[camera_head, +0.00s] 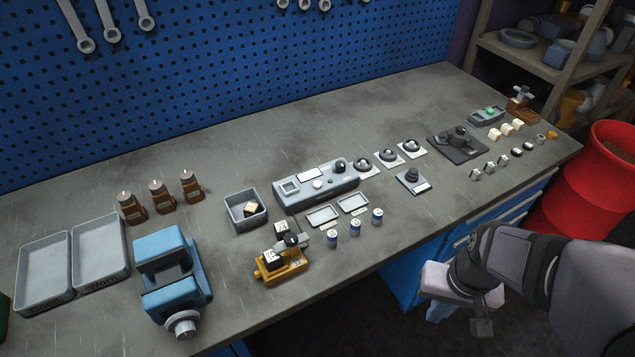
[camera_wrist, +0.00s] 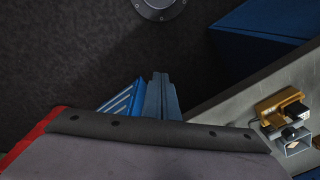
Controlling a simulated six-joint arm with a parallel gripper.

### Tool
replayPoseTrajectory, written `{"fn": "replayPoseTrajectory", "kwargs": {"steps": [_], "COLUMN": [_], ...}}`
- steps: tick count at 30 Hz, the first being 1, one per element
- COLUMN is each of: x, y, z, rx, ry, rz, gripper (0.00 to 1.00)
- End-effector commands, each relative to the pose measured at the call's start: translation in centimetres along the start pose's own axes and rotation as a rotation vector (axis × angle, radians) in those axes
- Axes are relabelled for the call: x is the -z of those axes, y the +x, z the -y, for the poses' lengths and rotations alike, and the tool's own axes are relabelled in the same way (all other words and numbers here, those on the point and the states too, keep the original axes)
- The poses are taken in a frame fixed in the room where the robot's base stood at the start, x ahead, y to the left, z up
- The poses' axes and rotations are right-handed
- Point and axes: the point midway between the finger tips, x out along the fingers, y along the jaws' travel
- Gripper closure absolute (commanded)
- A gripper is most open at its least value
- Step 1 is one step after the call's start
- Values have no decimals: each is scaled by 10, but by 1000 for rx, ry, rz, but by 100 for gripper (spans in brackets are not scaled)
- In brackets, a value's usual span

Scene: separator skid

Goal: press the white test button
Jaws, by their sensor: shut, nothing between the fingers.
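The grey test unit (camera_head: 336,195) lies near the middle of the bench. A round white button (camera_head: 317,184) sits on its top face, between a square window at its left end and a black knob at its right end. My gripper (camera_head: 438,311) is off the bench's front edge, to the right of and below the unit in the head view. Its fingers are shut and empty. In the wrist view the closed fingers (camera_wrist: 162,96) point over the dark floor. The white button does not show in the wrist view.
A yellow valve block (camera_head: 282,262) and several small blue-and-white cylinders stand in front of the unit. A grey bin (camera_head: 246,211) is to its left. Domed black knobs (camera_head: 388,156) are to its right. A red drum (camera_head: 595,180) stands beyond my arm. The bench's front edge lies between gripper and unit.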

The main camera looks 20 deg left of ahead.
Motion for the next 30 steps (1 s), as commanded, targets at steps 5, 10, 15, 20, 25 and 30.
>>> {"fn": "replayPoseTrajectory", "kwargs": {"steps": [5, 10, 15, 20, 25, 30], "x": [52, 112, 167, 215, 257, 285], "y": [-9, -19, -29, -39, -48, -55], "z": [34, 79, 130, 182, 238, 282], "rx": [71, 158, 248, 333, 420, 489], "ry": [-23, -43, -60, -74, -82, -83], "rz": [-69, -154, -237, -317, -392, -449], "gripper": [100, 100, 100, 100, 100, 100]}}
